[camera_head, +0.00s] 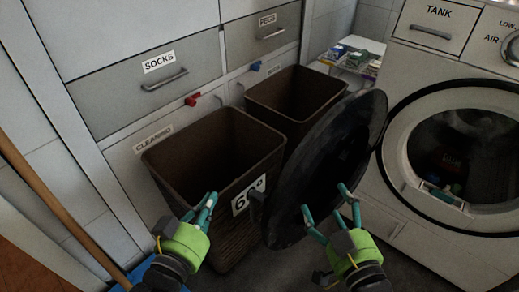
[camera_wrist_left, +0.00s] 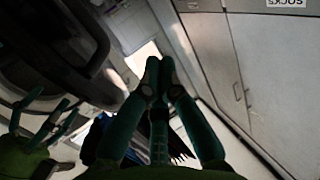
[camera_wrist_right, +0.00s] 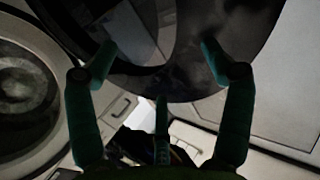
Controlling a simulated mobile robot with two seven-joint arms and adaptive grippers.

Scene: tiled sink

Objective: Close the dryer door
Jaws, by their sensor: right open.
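The dryer door (camera_head: 350,130) is a round, dark disc standing open, out to the left of the dryer's round opening (camera_head: 470,150). My right gripper (camera_head: 325,198) is open at the door's lower right part. In the right wrist view the door (camera_wrist_right: 190,80) spans behind my two spread fingers; I cannot tell whether they touch it. My left gripper (camera_head: 211,199) is shut and empty, left of the door and in front of a brown bin. In the left wrist view its fingertips (camera_wrist_left: 160,64) meet.
Two brown bins (camera_head: 167,160) (camera_head: 318,88) stand along the drawers behind the door. The dryer front (camera_head: 400,237) stands at right. A broom handle (camera_head: 50,200) leans at left. A small shelf with boxes (camera_head: 357,62) is at the back.

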